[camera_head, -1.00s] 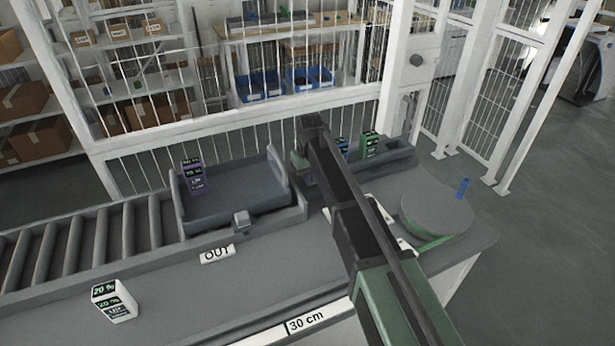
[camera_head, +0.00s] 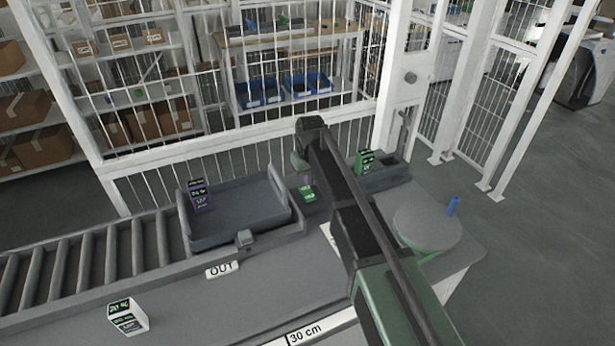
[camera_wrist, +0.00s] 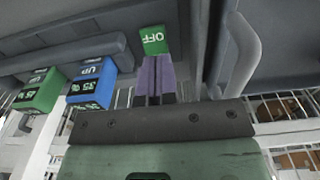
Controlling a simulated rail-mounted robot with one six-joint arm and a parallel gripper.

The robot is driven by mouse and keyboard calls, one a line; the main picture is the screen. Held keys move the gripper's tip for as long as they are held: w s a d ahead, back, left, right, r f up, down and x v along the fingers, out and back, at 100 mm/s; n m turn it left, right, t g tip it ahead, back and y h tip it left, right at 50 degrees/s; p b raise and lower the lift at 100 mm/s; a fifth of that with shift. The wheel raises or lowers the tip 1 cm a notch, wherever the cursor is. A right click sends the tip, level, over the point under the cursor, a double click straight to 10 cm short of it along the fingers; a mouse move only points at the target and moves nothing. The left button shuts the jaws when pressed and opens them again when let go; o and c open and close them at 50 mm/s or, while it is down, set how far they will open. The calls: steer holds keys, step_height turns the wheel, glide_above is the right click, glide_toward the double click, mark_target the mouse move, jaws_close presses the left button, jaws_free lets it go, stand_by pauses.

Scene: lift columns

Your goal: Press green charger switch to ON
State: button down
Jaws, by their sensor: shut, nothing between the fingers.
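The green charger switch (camera_head: 307,192) sits on the counter between the tray and the charger. In the wrist view the green switch (camera_wrist: 153,39) shows the word OFF, upside down in the picture. My gripper (camera_wrist: 154,60) has its purple fingers together, with their tips right at the switch's edge; I cannot tell whether they touch it. In the head view my gripper (camera_head: 308,181) is just behind the switch, partly hidden by my arm. A green block (camera_head: 366,161) stands in the charger (camera_head: 392,178); it also shows in the wrist view (camera_wrist: 38,92), beside a blue block (camera_wrist: 90,84).
A purple block (camera_head: 201,196) stands in the grey tray (camera_head: 245,228) at the roller conveyor (camera_head: 90,258). A white block (camera_head: 128,316) stands on the front counter. A round grey disc (camera_head: 428,228) with a blue piece (camera_head: 453,205) lies right. A wire fence runs behind.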

step_height(320, 180, up, 7)
steer(key=s+p, duration=0.1)
steer(key=p, duration=0.4)
steer(key=shift+d, duration=0.3)
